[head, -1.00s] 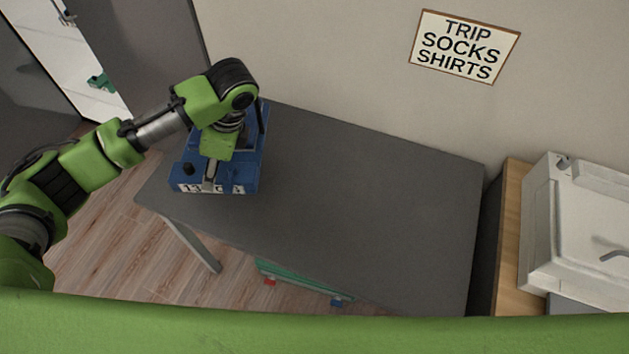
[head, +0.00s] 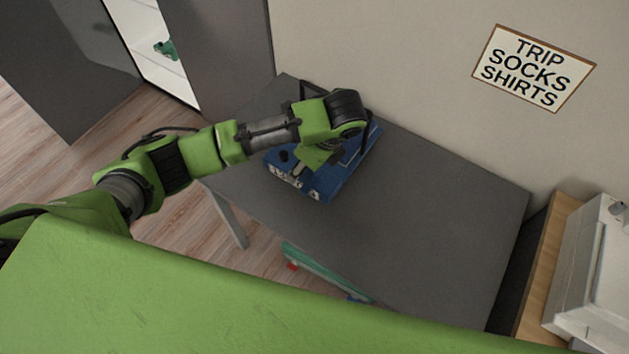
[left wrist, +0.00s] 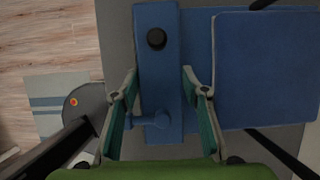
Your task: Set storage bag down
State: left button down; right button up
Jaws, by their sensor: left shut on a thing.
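The blue storage bag (head: 328,186), with black straps and pale markings on its front, is over the left part of the dark grey table (head: 430,220). I cannot tell whether its underside touches the table. My left gripper (head: 304,166) comes down on the bag from above, with its arm hiding part of the bag. My right gripper is not in view.
The table's middle and right are bare. A wall with a sign (head: 534,67) stands behind. A wooden cabinet (head: 548,258) with a white case (head: 597,280) is at the right. A green item (head: 315,268) shows under the table's front edge. A grey wardrobe is at upper left.

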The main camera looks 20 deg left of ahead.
aim_at(322, 175)
pick_arm(q)
jog(key=d+f, duration=0.2)
jog(key=f, duration=0.1)
jog(key=shift+s+d+f, duration=0.15)
jog(key=shift+s+d, duration=0.05)
jog(key=shift+d, duration=0.2)
jog(key=shift+f, duration=1.6)
jog(key=c, duration=1.2)
grip_release()
jog(key=shift+s, duration=0.1)
jog(key=shift+d+r, duration=0.1)
jog(key=v, duration=1)
jog(key=shift+r+p, duration=0.4)
jog(key=shift+d+r, duration=0.25)
jog(key=shift+r, duration=0.2)
